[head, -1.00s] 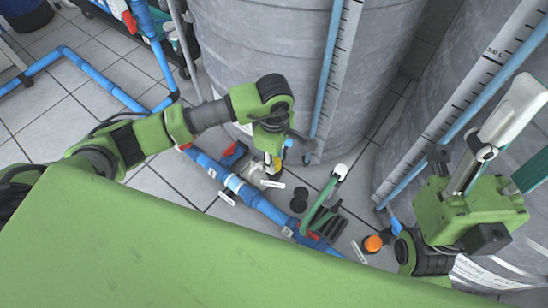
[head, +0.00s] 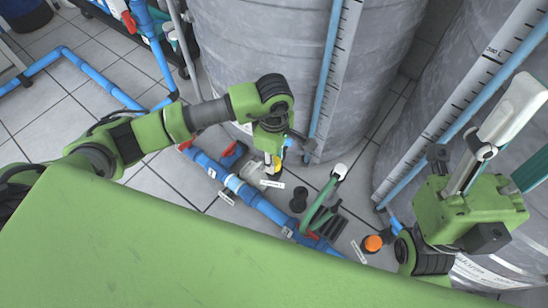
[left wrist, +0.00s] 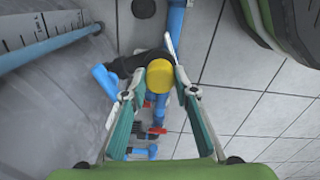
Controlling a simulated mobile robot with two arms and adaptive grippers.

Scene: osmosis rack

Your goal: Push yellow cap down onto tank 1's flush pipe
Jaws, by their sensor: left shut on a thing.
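The yellow cap (left wrist: 159,77) sits between the fingertips of my left gripper (left wrist: 158,84) in the left wrist view. My left gripper (head: 271,158) is shut on it, pointing down beside the foot of the large grey tank (head: 255,60). In the left wrist view a blue pipe (left wrist: 160,103) lies in line with the cap and partly behind it. I cannot tell how far the cap is seated on a pipe. My right gripper (head: 515,140) is raised at the right edge of the head view, and its fingertips are partly cut off.
A second grey tank (head: 440,110) stands at the right. Blue pipework (head: 262,208) with a red-handled valve (head: 232,153) runs along the floor near the left gripper. A green pipe (head: 320,213) and an orange cap (head: 373,243) are further right.

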